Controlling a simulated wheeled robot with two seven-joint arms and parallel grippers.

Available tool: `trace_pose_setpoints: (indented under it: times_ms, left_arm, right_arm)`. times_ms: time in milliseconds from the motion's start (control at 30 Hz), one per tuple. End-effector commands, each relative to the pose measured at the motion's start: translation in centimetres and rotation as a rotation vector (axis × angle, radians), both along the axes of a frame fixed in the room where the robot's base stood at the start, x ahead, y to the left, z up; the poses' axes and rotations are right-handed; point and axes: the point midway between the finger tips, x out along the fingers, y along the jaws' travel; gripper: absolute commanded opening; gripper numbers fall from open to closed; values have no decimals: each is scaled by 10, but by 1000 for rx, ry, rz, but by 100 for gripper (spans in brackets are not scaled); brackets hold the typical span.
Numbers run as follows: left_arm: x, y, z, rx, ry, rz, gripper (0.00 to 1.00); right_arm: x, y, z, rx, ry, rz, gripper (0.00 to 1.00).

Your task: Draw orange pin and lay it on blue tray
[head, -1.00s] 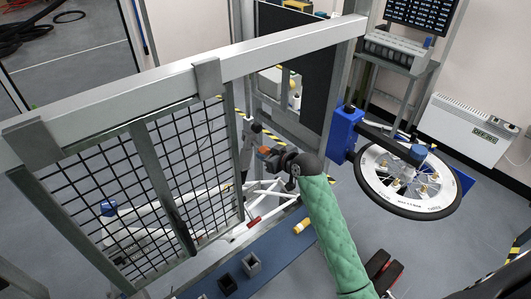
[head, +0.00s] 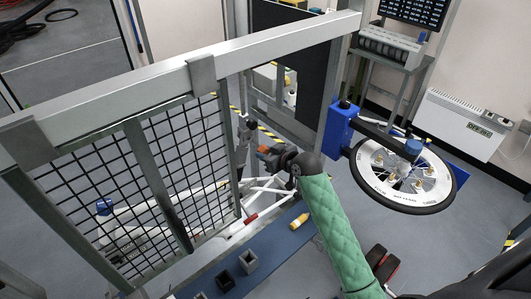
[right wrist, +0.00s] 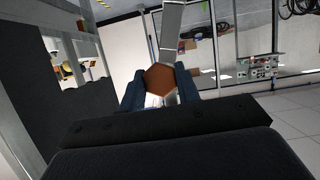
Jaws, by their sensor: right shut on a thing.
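My right gripper (head: 268,155), at the end of the green-sleeved arm, is beside the white frame tubes near the middle of the head view. The right wrist view shows its dark blue fingers (right wrist: 160,92) shut around an orange-brown hexagonal end, which I take for the orange pin (right wrist: 159,78). The rest of the pin is hidden. A long blue surface, apparently the blue tray (head: 278,243), lies below and in front of the gripper. My left gripper is not in view.
A yellow-orange cylinder (head: 299,221) and grey and black open blocks (head: 248,262) stand on the blue surface. A mesh guard (head: 165,180) with a thick rail stands to the left. A spoked wheel (head: 403,178) on a blue bracket is at the right.

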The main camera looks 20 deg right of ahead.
Motion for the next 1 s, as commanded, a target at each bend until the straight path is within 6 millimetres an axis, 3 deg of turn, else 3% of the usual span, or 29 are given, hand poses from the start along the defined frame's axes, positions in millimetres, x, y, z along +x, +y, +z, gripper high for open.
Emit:
trace_pose_setpoints:
  times_ms: [233, 800, 1000]
  left_arm:
    - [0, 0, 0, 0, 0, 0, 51]
    - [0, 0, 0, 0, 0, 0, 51]
    - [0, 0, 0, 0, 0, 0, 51]
  right_arm:
    - [-2, 0, 0, 1, 0, 0, 5]
    - [-35, -12, 0, 0, 1, 0, 5]
    - [-38, -13, 0, 1, 0, 1, 5]
